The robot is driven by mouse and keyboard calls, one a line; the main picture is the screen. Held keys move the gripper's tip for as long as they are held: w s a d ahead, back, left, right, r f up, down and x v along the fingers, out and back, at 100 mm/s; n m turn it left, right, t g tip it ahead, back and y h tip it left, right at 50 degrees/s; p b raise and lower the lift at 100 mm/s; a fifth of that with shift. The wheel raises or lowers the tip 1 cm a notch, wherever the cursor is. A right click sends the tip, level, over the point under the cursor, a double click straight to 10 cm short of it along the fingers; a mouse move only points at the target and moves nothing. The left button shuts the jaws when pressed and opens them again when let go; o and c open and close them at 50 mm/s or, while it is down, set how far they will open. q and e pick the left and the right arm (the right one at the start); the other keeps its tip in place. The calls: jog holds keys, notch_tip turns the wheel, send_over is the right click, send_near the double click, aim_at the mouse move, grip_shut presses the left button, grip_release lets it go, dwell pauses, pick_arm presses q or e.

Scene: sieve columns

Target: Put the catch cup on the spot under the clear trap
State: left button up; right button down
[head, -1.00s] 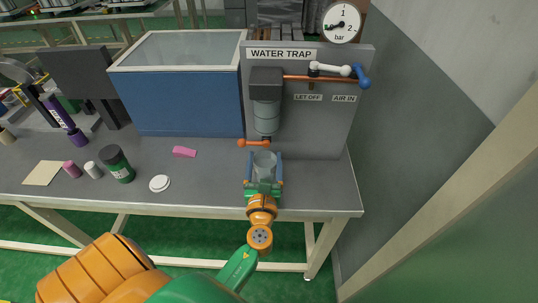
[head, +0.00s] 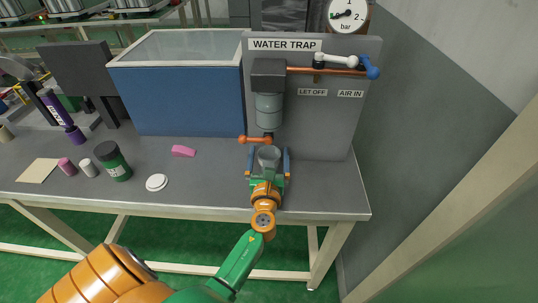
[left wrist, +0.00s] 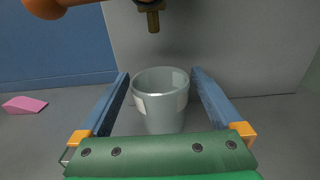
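The catch cup (head: 268,155), a grey translucent cup with pale patches, stands upright on the bench in front of the water trap panel. It also shows in the left wrist view (left wrist: 160,104). My left gripper (head: 269,151) has its blue fingers on both sides of the cup, with a gap on each side, so it is open around it. The clear trap (head: 268,110) hangs on the panel above and behind the cup. Its brass outlet (left wrist: 153,21) shows above the cup's far rim. The marked spot is not visible. My right gripper is out of view.
An orange lever (head: 255,140) sticks out left below the trap. A pink wedge (head: 183,151), a white lid (head: 157,182) and a green jar (head: 113,162) lie or stand to the left. A blue tank (head: 180,100) stands behind. The bench right of the cup is clear.

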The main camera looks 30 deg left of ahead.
pick_arm(q)
jog(key=shift+r, duration=0.25)
jog(key=b+v, duration=0.1)
jog(key=v, duration=1.1)
jog(key=shift+s+f, duration=0.1)
